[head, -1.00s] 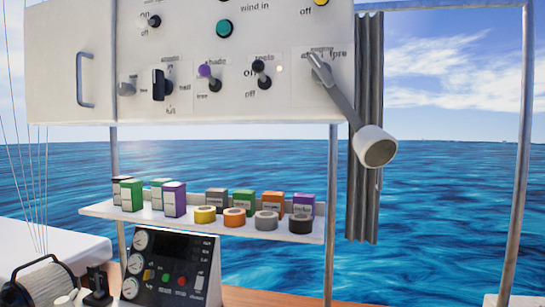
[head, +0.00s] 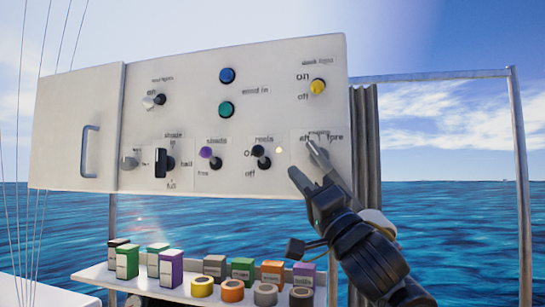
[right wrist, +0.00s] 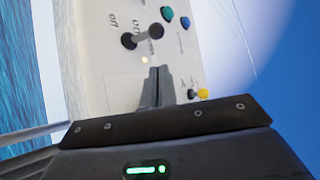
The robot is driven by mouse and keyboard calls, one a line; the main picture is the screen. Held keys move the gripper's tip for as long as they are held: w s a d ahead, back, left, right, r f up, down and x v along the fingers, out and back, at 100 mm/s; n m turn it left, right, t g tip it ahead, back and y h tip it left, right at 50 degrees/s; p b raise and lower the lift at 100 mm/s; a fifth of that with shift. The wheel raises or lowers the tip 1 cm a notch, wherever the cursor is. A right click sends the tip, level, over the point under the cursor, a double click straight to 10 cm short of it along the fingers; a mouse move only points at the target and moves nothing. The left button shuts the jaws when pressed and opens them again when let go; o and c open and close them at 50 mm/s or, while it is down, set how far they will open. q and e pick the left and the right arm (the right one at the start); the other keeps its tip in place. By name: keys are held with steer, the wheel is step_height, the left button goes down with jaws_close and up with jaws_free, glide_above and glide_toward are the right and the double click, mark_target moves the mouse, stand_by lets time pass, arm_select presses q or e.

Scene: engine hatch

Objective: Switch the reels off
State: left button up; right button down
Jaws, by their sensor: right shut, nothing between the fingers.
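The reels switch (head: 260,156) is a small dark toggle on the white panel, between the labels "on" above and "off" below. Its lever tip points up toward "on", and a small pale lamp (head: 279,150) glows beside it. In the right wrist view the reels switch (right wrist: 145,36) stands beyond the fingertips, with the lit lamp (right wrist: 144,60) between them. My right gripper (head: 301,176) is shut and empty, in front of the panel to the lower right of the switch and apart from it. It also shows in the right wrist view (right wrist: 157,72). My left gripper is not in view.
A purple-tipped shade toggle (head: 210,157) is left of the reels switch. A grey fore/aft lever (head: 317,152) is to its right, close behind my right gripper. A shelf (head: 93,274) of boxes and rolls lies below.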

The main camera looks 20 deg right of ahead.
mark_target(260, 154)
steer(key=p+x, duration=0.4)
steer(key=x, duration=0.5)
steer(key=shift+w+r+p, duration=0.2)
steer(key=shift+r+p, duration=0.05)
steer(key=shift+p, duration=0.1)
steer(key=shift+w+a+r, duration=0.1)
steer(key=shift+w+r, duration=0.05)
steer(key=shift+w, duration=0.2)
steer(key=shift+s+a+f+n+y, duration=0.1)
steer(key=shift+f+n+y, duration=0.1)
steer(key=shift+n+y, duration=0.1)
steer(key=shift+n+b, duration=0.3)
steer(key=shift+f+y, duration=0.1)
steer(key=shift+y, duration=0.4)
